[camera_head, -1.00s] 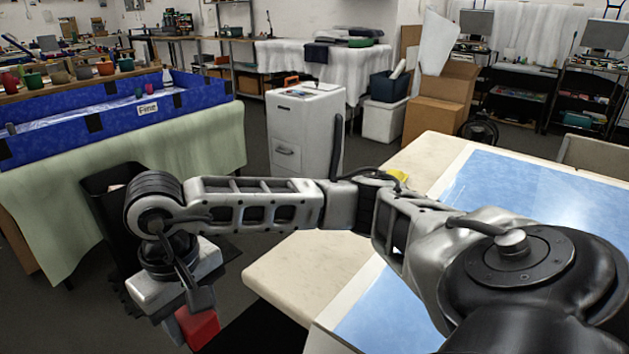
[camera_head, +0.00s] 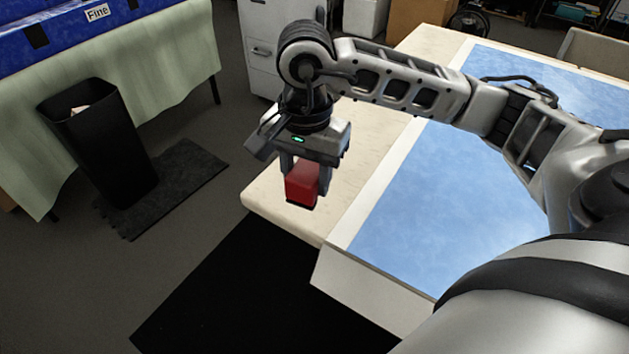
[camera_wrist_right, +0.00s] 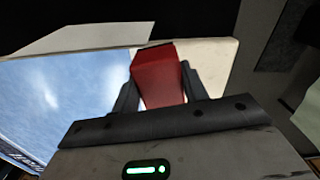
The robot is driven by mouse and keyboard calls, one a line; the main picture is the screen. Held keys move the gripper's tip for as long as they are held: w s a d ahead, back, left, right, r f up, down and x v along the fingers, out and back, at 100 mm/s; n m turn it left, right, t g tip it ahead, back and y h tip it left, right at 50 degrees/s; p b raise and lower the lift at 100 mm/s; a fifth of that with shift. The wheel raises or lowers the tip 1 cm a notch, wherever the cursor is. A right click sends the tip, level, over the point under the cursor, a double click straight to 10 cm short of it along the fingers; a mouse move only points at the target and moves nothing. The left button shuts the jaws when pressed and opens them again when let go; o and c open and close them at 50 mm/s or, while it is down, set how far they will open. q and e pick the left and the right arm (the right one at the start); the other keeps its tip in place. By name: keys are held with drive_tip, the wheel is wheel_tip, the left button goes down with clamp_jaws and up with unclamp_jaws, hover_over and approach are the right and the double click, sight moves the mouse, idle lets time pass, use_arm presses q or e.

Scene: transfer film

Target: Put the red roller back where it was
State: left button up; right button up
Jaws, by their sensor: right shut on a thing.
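The red roller (camera_head: 301,184) is a red block-like piece between the fingers of my right gripper (camera_head: 300,172). My right gripper is shut on it and holds it near the left corner of the cream table (camera_head: 275,196); the exact height above the table is hard to tell. In the right wrist view the red roller (camera_wrist_right: 159,76) stands between the two dark fingers, with the cream table (camera_wrist_right: 212,60) and the blue sheet (camera_wrist_right: 60,95) behind it. My left gripper is not in view.
The blue sheet (camera_head: 425,200) covers much of the table. A black bin (camera_head: 103,145) stands on a dark mat (camera_head: 185,180) at the left. Behind it is a cloth-covered table (camera_head: 165,75) with a blue tray (camera_head: 50,35). A black floor mat (camera_head: 240,300) lies in front.

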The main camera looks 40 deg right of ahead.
drive_tip(key=s+d+m, duration=0.3)
drive_tip(key=d+m, duration=0.2)
drive_tip(key=m, duration=1.4)
drive_tip(key=shift+m, duration=0.5)
drive_tip(key=w+d+f, duration=0.1)
drive_tip(key=w+f, duration=0.1)
drive_tip(key=w, duration=0.2)
drive_tip(key=w+f, duration=0.3)
drive_tip(key=w, duration=0.1)
drive_tip(key=w+d+f, duration=0.1)
drive_tip(key=w+f, duration=0.2)
drive_tip(key=w, duration=0.1)
drive_tip(key=shift+w+d+p, duration=0.3)
drive_tip(key=shift+w+d, duration=0.05)
drive_tip(key=shift+w+d+f, duration=0.1)
drive_tip(key=shift+w+f, duration=0.45)
drive_tip(key=shift+f, duration=1.65)
drive_tip(key=shift+f, duration=0.1)
